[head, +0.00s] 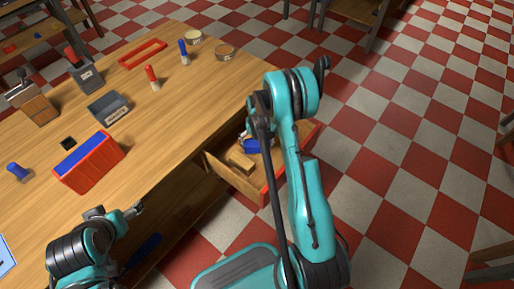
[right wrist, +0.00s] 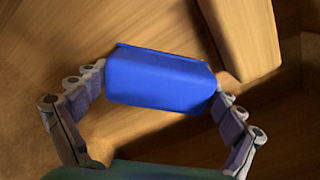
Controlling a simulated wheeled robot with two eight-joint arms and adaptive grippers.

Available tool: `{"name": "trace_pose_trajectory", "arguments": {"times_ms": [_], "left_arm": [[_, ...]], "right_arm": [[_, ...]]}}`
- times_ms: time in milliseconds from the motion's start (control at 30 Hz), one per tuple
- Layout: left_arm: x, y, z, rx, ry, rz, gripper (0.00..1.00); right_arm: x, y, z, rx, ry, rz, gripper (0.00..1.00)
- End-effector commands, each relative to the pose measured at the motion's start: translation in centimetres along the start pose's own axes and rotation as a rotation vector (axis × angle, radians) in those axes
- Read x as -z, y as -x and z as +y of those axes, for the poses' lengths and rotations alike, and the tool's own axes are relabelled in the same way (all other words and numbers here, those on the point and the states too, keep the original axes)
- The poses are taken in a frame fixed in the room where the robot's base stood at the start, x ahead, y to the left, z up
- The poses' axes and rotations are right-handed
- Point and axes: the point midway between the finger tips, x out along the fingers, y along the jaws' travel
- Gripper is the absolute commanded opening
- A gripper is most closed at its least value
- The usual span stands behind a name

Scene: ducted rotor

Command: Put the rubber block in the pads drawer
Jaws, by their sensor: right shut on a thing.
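The rubber block, a blue block (right wrist: 160,78), is between the fingers of my right gripper (right wrist: 155,100) in the right wrist view. The fingers are shut on its two ends. In the head view its blue (head: 258,146) shows at the open wooden drawer (head: 232,175), partly hidden by my right arm. The block is over or inside the drawer; I cannot tell if it touches the bottom. No label is readable on the drawer. My left gripper (head: 134,209) is over the table's front edge, away from the block, too small to judge.
A tan wooden piece (head: 240,160) lies in the drawer. On the table (head: 190,110) stand a red box with a blue top (head: 88,165), a grey tray (head: 108,108), red and blue stamps, a red frame (head: 143,53) and round tins. Checkered floor is free to the right.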

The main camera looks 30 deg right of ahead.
Motion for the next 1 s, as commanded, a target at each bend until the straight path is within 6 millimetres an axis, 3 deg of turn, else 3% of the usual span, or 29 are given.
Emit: {"name": "trace_pose_trajectory", "arguments": {"times_ms": [100,433,467,500,867,1000], "left_arm": [[-0.5,-0.7,0.0,0.000,0.000,0.000,0.76],[-0.4,-0.5,0.0,0.000,0.000,0.000,0.76],[-0.4,-0.5,0.0,0.000,0.000,0.000,0.76],[-0.4,-0.5,0.0,0.000,0.000,0.000,0.76],[-0.4,-0.6,0.0,0.000,0.000,0.000,0.76],[0.1,0.2,0.0,0.000,0.000,0.000,0.76]], "right_arm": [[0.0,-1.6,0.0,0.000,0.000,0.000,0.67],[0.0,-1.7,0.0,0.000,0.000,0.000,0.67],[0.0,-1.8,0.0,0.000,0.000,0.000,0.97],[0.0,-1.7,0.0,0.000,0.000,0.000,1.00],[0.0,-1.4,0.0,0.000,0.000,0.000,1.00],[0.0,0.4,0.0,0.000,0.000,0.000,1.00]]}}
